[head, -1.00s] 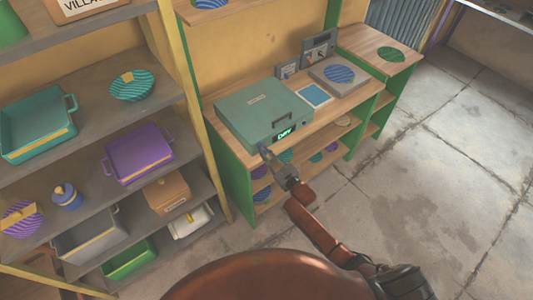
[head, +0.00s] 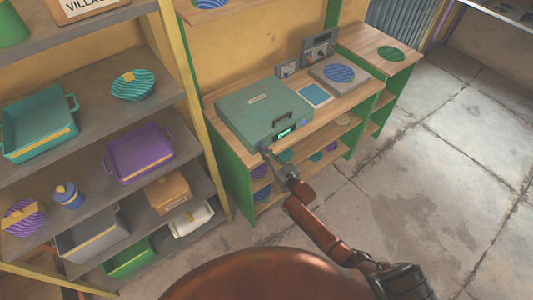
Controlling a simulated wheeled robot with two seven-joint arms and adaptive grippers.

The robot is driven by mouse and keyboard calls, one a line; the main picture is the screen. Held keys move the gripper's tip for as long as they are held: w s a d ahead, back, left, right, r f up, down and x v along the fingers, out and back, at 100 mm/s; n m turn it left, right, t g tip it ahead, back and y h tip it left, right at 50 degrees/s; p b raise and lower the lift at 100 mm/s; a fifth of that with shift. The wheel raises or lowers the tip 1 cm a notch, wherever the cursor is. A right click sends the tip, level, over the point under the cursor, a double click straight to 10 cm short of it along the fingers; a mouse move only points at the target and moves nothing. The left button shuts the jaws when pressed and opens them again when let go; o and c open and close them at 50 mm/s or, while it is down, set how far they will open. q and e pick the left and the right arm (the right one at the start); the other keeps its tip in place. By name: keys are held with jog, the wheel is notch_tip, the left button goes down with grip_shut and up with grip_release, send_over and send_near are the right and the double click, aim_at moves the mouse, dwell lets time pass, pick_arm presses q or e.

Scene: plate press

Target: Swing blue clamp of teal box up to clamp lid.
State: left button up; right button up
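The teal box (head: 258,104) sits on the wooden counter with its flat lid down. A dark handle and a small lit display (head: 284,133) are on its front face. My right gripper (head: 267,152) is at the lower front edge of the box, left of the display. My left gripper is not in view.
The wooden counter (head: 345,103) also holds a blue-white panel (head: 314,95) and a grey unit with a blue striped disc (head: 339,73). Shelves with trays and bowls stand at left, including a purple tray (head: 139,152). Open concrete floor lies to the right.

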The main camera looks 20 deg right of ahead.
jog(key=o, duration=0.5)
jog(key=v, duration=1.2)
